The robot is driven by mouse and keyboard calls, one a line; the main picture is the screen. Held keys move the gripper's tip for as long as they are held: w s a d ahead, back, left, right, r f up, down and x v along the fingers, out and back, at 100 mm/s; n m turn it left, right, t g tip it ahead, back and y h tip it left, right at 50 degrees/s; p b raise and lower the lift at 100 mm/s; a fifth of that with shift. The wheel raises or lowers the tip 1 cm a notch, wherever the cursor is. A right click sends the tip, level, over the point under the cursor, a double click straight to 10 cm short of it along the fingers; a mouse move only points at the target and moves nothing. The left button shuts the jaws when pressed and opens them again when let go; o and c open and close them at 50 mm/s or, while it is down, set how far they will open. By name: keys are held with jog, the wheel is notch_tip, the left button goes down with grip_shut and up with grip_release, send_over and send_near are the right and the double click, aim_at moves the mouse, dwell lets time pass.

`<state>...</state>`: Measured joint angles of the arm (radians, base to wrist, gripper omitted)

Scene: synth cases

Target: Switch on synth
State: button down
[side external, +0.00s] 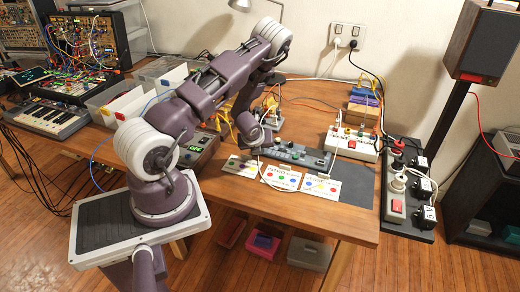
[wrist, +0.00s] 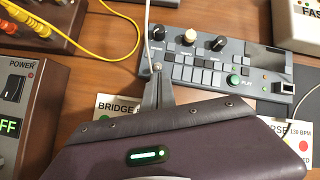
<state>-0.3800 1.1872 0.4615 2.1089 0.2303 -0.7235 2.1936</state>
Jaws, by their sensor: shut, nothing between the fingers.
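The synth is a slim grey box with knobs, small keys and a green button marked PLAY; it lies on the wooden table in the side view (side external: 305,156) and in the wrist view (wrist: 205,78). Its small screen looks dark. My gripper (wrist: 158,70) is shut and empty, with its tips at the synth's near left edge; I cannot tell whether they touch. In the side view my wrist hides the synth's left end. A box with a POWER switch (wrist: 14,88) and a green display stands at the left; the display's visible letters are "FF".
Printed cards (side external: 322,187) lie before the synth. A white box with a red button (side external: 352,148) stands behind it. A power strip with plugs (side external: 397,207) is at the right edge. Yellow cables (wrist: 105,48) and a thin pale cable lie nearby. A dark mat (side external: 357,183) is clear.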

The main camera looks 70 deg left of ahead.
jog(key=shift+w+a+r+g, duration=0.1)
jog(key=shift+w+r+g, duration=0.1)
jog(key=shift+g, duration=0.1)
jog(key=shift+w+a+r+g+h, duration=0.2)
jog(key=shift+g+h, duration=0.1)
jog(key=shift+h, duration=0.15)
jog(key=shift+w+a+r+g+h, duration=0.1)
jog(key=shift+a+r+g+h, duration=0.15)
jog(key=shift+h, duration=0.2)
jog(key=shift+w+a+r+g+h, duration=0.1)
jog(key=shift+w+a+g+h, duration=0.15)
jog(key=shift+g+h, duration=0.55)
jog(key=shift+d+r, duration=0.1)
jog(key=shift+r, duration=0.65)
